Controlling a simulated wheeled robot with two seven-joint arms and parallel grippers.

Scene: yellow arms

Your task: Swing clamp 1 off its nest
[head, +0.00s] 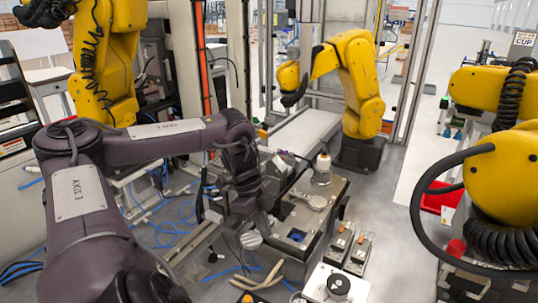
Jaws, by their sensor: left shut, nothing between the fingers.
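A metal fixture plate (328,187) stands right of centre in the head view. A dark nest with a blue patch (296,235) sits on its near part. Two pale, ribbed rounded pads show, one on the plate (317,201) and one at its left edge (251,239). I cannot tell which belongs to clamp 1 or whether that clamp is on its nest. My dark left arm reaches in from the left and bends down at the fixture. My left gripper (266,209) is shut and empty by the plate's left side. Contact with a clamp cannot be made out. My right gripper is not in view.
Yellow robot arms stand at left (104,62), behind the fixture (358,82) and at right (508,180). Two pedal-like units (348,247) and a white box with a black knob (338,286) sit nearby. Blue cables (172,218) lie on the floor.

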